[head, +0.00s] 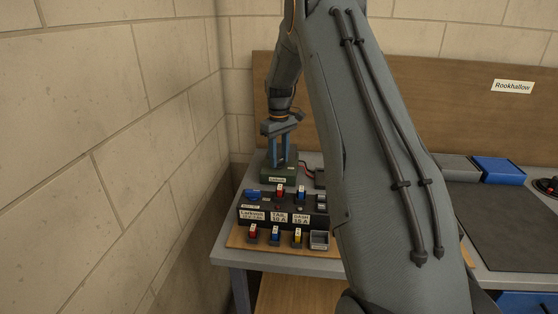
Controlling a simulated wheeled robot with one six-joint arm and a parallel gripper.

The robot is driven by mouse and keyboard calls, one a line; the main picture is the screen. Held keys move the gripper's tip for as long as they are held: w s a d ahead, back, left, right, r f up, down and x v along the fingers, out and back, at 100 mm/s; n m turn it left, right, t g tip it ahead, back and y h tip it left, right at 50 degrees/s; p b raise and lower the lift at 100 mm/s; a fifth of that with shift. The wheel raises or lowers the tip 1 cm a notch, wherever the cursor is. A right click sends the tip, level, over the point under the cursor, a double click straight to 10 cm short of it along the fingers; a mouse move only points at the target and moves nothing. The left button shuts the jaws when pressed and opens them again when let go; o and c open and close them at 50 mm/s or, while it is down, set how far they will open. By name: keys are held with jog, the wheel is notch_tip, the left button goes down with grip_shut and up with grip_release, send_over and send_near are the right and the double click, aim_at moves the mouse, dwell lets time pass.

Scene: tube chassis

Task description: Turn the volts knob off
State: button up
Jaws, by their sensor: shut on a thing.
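A small green box (279,175) with a pale label on its front stands at the back of the bench, near the left wall. My gripper (281,163) points straight down at the top of this box. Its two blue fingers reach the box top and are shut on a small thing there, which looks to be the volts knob. The knob itself is hidden at the fingertips, and its setting cannot be read. Red and dark leads (307,168) run from the right side of the box.
In front stands a black fuse panel (270,226) with labels and coloured fuses. Red, blue and yellow fuses (297,237) and a grey tray (319,240) lie before it. The stone wall (150,150) is close on the left. My arm hides the bench middle; blue bin (499,171) at right.

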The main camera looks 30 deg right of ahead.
aim_at(279, 160)
jog(key=m+b, duration=0.1)
jog(key=m, duration=0.4)
jog(key=shift+m+b, duration=0.3)
jog(key=shift+b, duration=0.05)
jog(key=shift+r+m+b, duration=0.1)
jog(key=shift+m+b, duration=0.35)
jog(key=shift+m, duration=1.75)
jog(key=o, duration=1.1)
jog(key=shift+c, duration=0.2)
notch_tip(279, 160, up, 8)
jog(key=shift+f+b, duration=0.15)
jog(key=shift+b, duration=0.95)
